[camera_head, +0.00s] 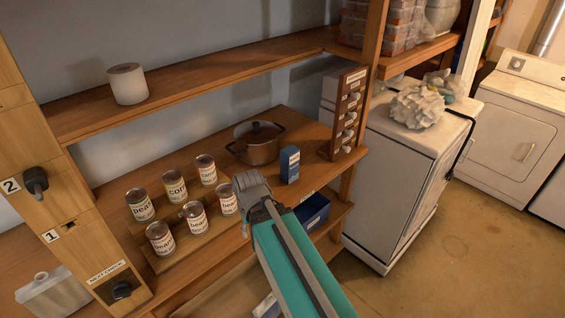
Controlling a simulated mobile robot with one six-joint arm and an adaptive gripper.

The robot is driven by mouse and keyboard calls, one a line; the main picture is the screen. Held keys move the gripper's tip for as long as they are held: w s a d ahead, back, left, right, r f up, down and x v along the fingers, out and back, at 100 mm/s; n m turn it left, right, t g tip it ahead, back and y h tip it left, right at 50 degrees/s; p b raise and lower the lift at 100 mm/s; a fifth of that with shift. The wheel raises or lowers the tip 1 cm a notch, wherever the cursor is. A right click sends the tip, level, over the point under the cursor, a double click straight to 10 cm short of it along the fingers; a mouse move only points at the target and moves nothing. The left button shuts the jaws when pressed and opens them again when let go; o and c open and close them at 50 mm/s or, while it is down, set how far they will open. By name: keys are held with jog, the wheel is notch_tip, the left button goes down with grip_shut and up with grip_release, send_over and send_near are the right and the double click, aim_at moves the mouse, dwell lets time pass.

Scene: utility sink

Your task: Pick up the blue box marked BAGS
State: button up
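A small blue box (290,165) with a pale lower label stands upright on the wooden counter, right of the pot. A wider dark blue box (313,210) lies on the shelf below, close to the right of my arm. The print on all three is too small to read, so I cannot tell which is marked BAGS. My gripper (247,190) is over the counter, left of the upright box and apart from it in the picture. Its fingers are not clear.
Several labelled cans (196,218) stand left of my gripper. A lidded pot (257,145) stands behind it. A rack with knobs (347,115) and a post stand to the right. An upper shelf (200,85) holds a paper roll (127,84). Open floor (450,260) lies right.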

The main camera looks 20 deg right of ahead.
jog(key=shift+w+d, duration=0.1)
jog(key=shift+d, duration=0.2)
jog(key=o, duration=0.6)
jog(key=shift+w+d+m, duration=0.1)
jog(key=shift+d+m, duration=0.1)
jog(key=shift+m, duration=0.1)
jog(key=shift+w+d+m, duration=0.2)
jog(key=shift+d+m, duration=0.05)
jog(key=shift+m, duration=0.05)
jog(key=w+d+r+m+t+y+b, duration=0.25)
jog(key=w+d+m+t+y, duration=0.3)
jog(key=w+d+m, duration=0.85)
jog(key=d+r+m+t, duration=0.3)
jog(key=d+m, duration=0.3)
jog(key=m, duration=0.2)
jog(key=d+r+m+t+h, duration=0.1)
jog(key=d+r+m+t, duration=0.2)
jog(key=d+m, duration=0.4)
jog(key=shift+s+m+t, duration=0.45)
jog(key=shift+m+t, duration=0.2)
jog(key=shift+m, duration=0.35)
